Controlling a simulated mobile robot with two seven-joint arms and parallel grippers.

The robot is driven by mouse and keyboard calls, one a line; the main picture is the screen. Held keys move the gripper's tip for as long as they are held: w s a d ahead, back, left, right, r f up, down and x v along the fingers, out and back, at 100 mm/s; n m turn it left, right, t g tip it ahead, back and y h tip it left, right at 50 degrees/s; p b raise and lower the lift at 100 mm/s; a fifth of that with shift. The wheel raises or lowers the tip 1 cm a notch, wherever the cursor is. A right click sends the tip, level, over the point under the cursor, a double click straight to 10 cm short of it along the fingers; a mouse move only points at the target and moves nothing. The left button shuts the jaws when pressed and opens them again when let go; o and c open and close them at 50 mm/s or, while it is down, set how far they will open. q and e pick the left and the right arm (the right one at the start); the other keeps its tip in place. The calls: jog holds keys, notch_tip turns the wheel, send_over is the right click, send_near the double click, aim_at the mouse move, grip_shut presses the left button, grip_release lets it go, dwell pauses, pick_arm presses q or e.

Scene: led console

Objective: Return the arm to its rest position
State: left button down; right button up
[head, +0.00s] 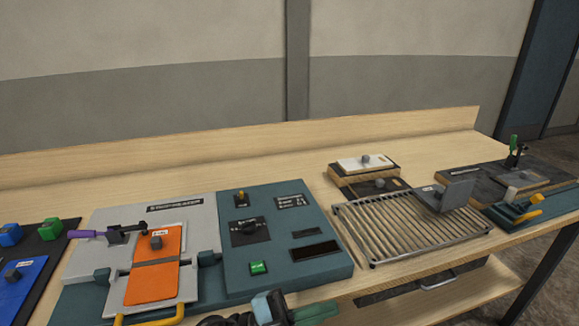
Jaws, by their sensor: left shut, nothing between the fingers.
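My left gripper (288,309) shows at the bottom edge of the head view, cut off by the frame. Its dark body has a light-blue part and a green part, and its jaws are shut and empty. It is in front of the teal console (285,275) and appears apart from it. The console has a black dial, a green button (258,267), a small yellow-tipped switch and a dark display. Most of the left arm is out of frame. My right gripper is not in view.
A grey panel (205,225) with an orange plate (152,275) and a purple-handled clamp (95,234) stands left of the console. A slatted metal rack (400,235), a wooden block with a white plate (362,163) and clamp fixtures stand to the right. The bench's back strip is clear.

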pick_arm(q)
jog(key=s+a+f+n+t+y, duration=0.2)
jog(key=a+f+n+t+y, duration=1.15)
jog(key=f+n, duration=0.45)
jog(key=s+a+f+n+g+y, duration=0.3)
jog(key=s+a+f, duration=0.3)
jog(key=s, duration=0.3)
jog(key=s+a+f+n+g+y, duration=0.3)
jog(key=s+a+f, duration=0.3)
jog(key=s, duration=0.3)
jog(key=shift+s+f+g, duration=0.3)
jog(key=shift+f+g, duration=0.55)
